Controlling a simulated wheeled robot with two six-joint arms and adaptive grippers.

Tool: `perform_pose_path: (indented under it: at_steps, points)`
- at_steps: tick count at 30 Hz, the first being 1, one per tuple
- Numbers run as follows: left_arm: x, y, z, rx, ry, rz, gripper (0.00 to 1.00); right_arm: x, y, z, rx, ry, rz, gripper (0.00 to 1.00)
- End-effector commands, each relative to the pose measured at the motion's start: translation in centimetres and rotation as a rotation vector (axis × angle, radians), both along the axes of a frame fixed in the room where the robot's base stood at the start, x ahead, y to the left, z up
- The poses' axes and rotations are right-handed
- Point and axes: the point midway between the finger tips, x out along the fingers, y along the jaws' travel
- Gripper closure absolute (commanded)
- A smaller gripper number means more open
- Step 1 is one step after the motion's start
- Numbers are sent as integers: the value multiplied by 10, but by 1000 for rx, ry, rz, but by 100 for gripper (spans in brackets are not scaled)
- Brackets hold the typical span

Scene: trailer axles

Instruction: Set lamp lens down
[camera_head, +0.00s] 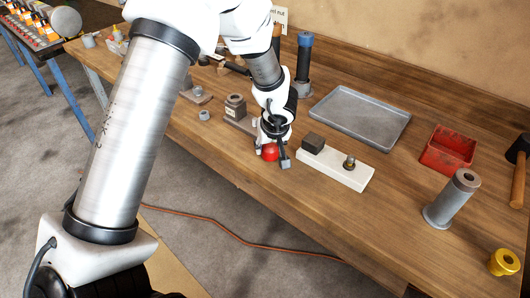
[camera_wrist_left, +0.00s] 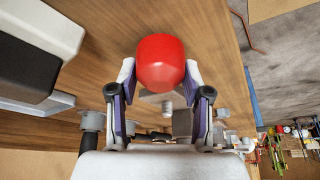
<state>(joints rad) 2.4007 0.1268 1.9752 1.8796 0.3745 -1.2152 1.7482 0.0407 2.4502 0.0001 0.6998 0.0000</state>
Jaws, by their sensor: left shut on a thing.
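The lamp lens is a red, rounded piece (camera_head: 270,152) low over the wooden workbench (camera_head: 225,152), near its front edge. It also shows in the left wrist view (camera_wrist_left: 161,62), between the fingertips. My left gripper (camera_head: 273,155) is shut on it, with one finger on each side; it also shows in the left wrist view (camera_wrist_left: 160,82). I cannot tell whether the lens touches the bench top. My right gripper is not in view.
A grey tray (camera_head: 361,142), a red bin (camera_head: 432,161) and a grey flanged cylinder (camera_head: 452,199) stand further right. A small dark block (camera_head: 235,106) stands to the left.

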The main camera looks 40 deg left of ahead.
Motion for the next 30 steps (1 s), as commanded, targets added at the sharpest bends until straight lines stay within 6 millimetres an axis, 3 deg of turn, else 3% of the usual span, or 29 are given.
perform_pose_path:
  at_steps: [1,12,13,14,15,25,30]
  points:
    - [1,-1,-6,0,-1,-1,100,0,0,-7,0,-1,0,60]
    - [0,-1,-7,0,0,-1,100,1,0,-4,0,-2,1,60]
    - [1,-1,-6,0,0,0,41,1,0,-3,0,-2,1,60]
    - [1,-1,-6,0,0,0,30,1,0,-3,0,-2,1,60]
    - [1,-1,-6,0,0,0,26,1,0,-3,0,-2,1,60]
    - [1,-1,-2,0,-1,0,26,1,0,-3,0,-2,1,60]
    - [-5,-8,28,1,-3,-1,26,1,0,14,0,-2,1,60]
